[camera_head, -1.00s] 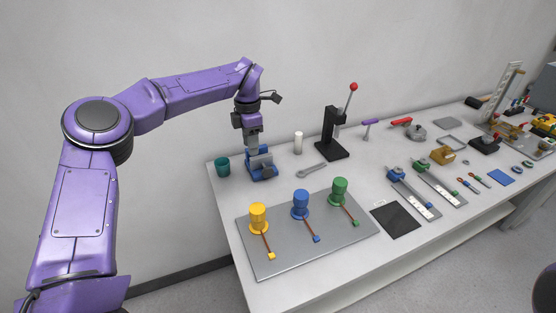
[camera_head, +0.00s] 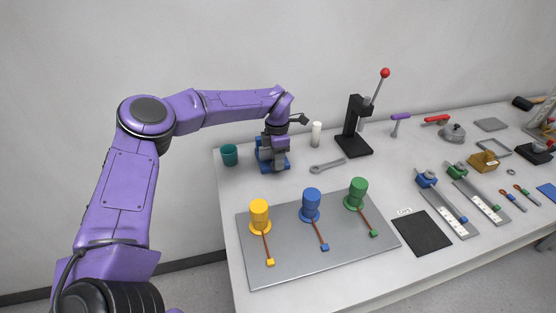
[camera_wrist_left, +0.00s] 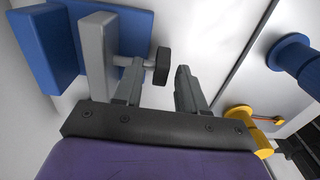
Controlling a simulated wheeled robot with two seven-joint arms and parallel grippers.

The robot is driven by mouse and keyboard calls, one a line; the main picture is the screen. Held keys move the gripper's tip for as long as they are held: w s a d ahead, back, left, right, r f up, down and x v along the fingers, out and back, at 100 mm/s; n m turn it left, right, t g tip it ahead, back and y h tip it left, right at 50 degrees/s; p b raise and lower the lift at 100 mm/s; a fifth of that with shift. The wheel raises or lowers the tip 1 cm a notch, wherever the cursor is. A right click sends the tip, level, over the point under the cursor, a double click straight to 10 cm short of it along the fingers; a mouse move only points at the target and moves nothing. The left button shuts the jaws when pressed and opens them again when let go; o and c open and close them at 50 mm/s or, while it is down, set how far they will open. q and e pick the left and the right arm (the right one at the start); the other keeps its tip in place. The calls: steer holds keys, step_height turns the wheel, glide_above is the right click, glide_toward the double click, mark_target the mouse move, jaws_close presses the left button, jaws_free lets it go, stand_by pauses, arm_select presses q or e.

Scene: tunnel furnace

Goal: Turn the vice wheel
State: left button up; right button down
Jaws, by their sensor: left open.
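The blue and grey vice (camera_head: 284,167) stands at the back left of the table, partly hidden by my left gripper (camera_head: 272,160) in the head view. In the left wrist view, the vice shows a blue body (camera_wrist_left: 40,50), a grey jaw plate (camera_wrist_left: 95,50) and a thin shaft ending in a dark wheel (camera_wrist_left: 162,66). My left gripper (camera_wrist_left: 158,72) is open there. The wheel appears between its fingertips, closer to the left finger, with a gap to the right finger. Whether a finger touches the wheel or shaft is unclear. My right gripper is not in view.
A teal cup (camera_head: 229,155) stands left of the vice. A white cylinder (camera_head: 316,134), a wrench (camera_head: 327,166) and a black lever press (camera_head: 354,139) are to its right. A grey plate (camera_head: 290,272) with yellow, blue and green knobs lies in front.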

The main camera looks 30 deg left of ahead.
arm_select(q)
steer(key=shift+d+f, duration=0.1)
steer(key=shift+f, duration=0.9)
jaws_close()
